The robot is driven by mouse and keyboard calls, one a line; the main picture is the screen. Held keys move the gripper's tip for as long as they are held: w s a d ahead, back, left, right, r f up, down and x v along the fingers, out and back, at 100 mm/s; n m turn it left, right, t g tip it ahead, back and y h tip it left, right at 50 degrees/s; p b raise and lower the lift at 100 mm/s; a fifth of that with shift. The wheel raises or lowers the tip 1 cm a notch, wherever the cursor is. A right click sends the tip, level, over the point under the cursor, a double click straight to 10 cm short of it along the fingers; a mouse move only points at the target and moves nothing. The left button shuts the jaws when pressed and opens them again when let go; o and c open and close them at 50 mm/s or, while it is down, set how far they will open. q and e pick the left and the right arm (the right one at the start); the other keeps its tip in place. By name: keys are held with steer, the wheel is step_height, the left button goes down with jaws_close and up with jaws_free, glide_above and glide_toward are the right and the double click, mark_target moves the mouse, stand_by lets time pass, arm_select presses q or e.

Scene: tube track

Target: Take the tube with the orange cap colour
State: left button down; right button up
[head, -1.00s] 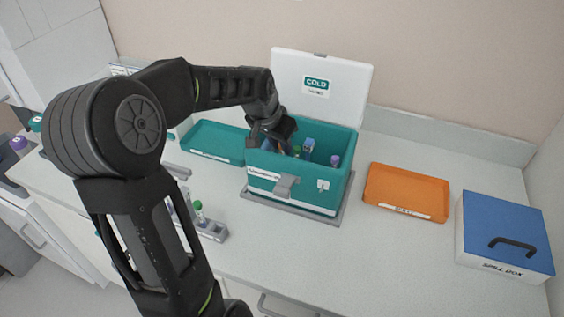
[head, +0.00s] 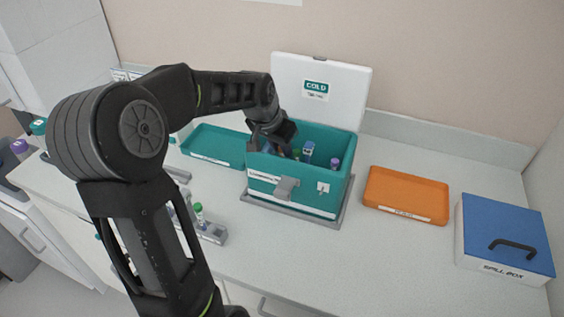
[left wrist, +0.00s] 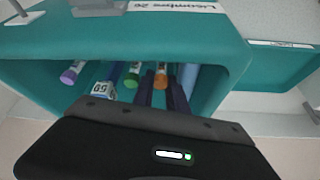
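The tube with the orange cap (left wrist: 161,80) stands inside the teal cold box (head: 291,201); in the head view I cannot make it out clearly. My left gripper (left wrist: 162,90) reaches into the box from above. Its two dark fingers are apart, one on each side of the orange cap in the wrist view; I cannot tell whether they touch it. A green-capped tube (left wrist: 132,80), a purple-capped tube (left wrist: 70,76) and a white-and-blue labelled item (left wrist: 103,90) are beside it. In the head view my left gripper (head: 272,146) is partly hidden by the box wall. My right gripper is not in view.
The box's white lid (head: 322,85) stands open behind. A teal tray (head: 212,158) lies left, an orange tray (head: 405,195) right, and a blue-lidded spill box (head: 503,235) far right. A small rack with a green-capped tube (head: 198,212) stands in front.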

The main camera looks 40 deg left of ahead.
arm_select(q)
steer(key=shift+s+d+f+g, duration=0.15)
steer(key=shift+s+f, duration=0.05)
steer(key=shift+f, duration=0.35)
steer(key=shift+s+d+f+g, duration=0.1)
steer(key=shift+s+f+g, duration=0.1)
steer(key=shift+f, duration=0.3)
steer(key=shift+w+a+r, duration=0.1)
steer(key=shift+w+r, duration=0.05)
steer(key=shift+r, duration=0.3)
steer(key=shift+w+a+r, duration=0.1)
steer(key=shift+w+r, duration=0.05)
steer(key=shift+r, duration=0.25)
step_height(320, 180, up, 16)
steer(key=b, duration=0.1)
steer(key=shift+w+r, duration=0.2)
steer(key=shift+w, duration=0.05)
steer(key=shift+r, duration=0.15)
